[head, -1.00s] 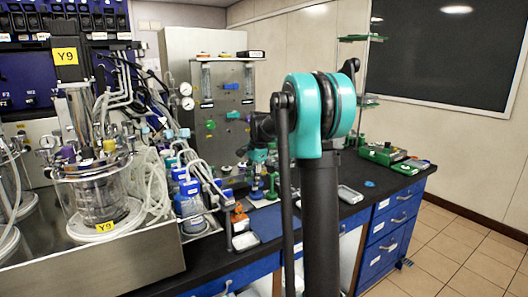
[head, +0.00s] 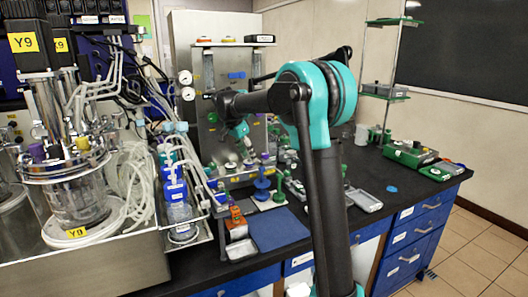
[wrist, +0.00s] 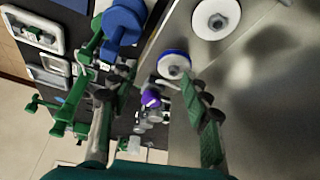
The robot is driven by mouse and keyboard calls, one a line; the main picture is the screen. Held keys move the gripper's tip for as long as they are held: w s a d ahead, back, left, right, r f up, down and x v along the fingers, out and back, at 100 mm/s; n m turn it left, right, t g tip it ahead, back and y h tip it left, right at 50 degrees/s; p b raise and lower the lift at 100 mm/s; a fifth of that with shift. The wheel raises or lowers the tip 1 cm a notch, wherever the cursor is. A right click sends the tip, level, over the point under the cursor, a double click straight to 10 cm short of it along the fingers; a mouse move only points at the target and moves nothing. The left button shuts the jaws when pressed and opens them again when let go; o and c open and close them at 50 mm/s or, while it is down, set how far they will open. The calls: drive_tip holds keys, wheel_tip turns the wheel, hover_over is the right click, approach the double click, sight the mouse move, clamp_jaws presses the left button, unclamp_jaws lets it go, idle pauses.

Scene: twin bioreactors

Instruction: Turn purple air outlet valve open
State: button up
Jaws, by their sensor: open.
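A small purple valve part (wrist: 150,97) shows in the wrist view, between the two finger lines and farther off, in a row with pale metal fittings. I cannot tell which way its handle points. My gripper (wrist: 157,105) is open, with its green-padded fingers apart and nothing held. The gripper also shows in the head view (head: 238,132), in front of the upright metal panel (head: 190,100). The purple valve is hard to make out in the head view, being small and partly behind my arm.
In the wrist view, a large blue knob (wrist: 124,20) is close at upper left, and a blue-rimmed white disc (wrist: 173,65) is on the metal surface. The glass bioreactor (head: 75,205) stands left. A blue mat (head: 278,229) lies on the black bench.

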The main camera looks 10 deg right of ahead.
sight(265, 154)
drive_tip(key=w+d, duration=0.1)
drive_tip(key=d, duration=0.1)
drive_tip(key=w+d, duration=0.1)
drive_tip(key=d, duration=0.1)
drive_tip(key=w+d, duration=0.2)
drive_tip(key=shift+d, duration=0.15)
drive_tip(key=shift+w+d+f, duration=0.2)
drive_tip(key=shift+d+f, duration=0.1)
drive_tip(key=shift+f, duration=0.3)
clamp_jaws()
drive_tip(key=shift+n, duration=0.7)
